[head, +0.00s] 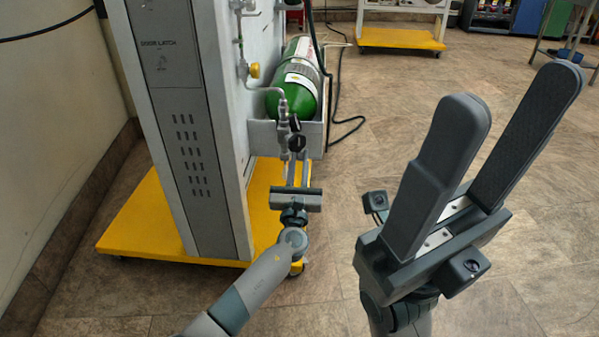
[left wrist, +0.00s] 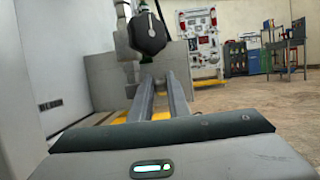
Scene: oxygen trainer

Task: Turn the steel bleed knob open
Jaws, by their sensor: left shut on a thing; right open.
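A steel valve fitting (head: 284,132) with black knobs (head: 297,142) sits at the front end of a green cylinder (head: 299,92) on the trainer's side. My left gripper (head: 298,162) reaches up to the fitting from below, its fingertips just under the lower black knob. It is shut on a small part there, apparently the steel bleed knob, which the fingers and black knob hide. In the left wrist view, a black round knob (left wrist: 147,33) stands above the far ends of the two fingers (left wrist: 160,88). My right gripper (head: 505,118) is wide open and empty at the right, apart from the trainer.
The grey trainer cabinet (head: 185,125) stands on a yellow wheeled base (head: 150,222). A brass-coloured knob (head: 254,70) is on its side panel. Another yellow cart (head: 400,38) stands far back. The tiled floor between is clear.

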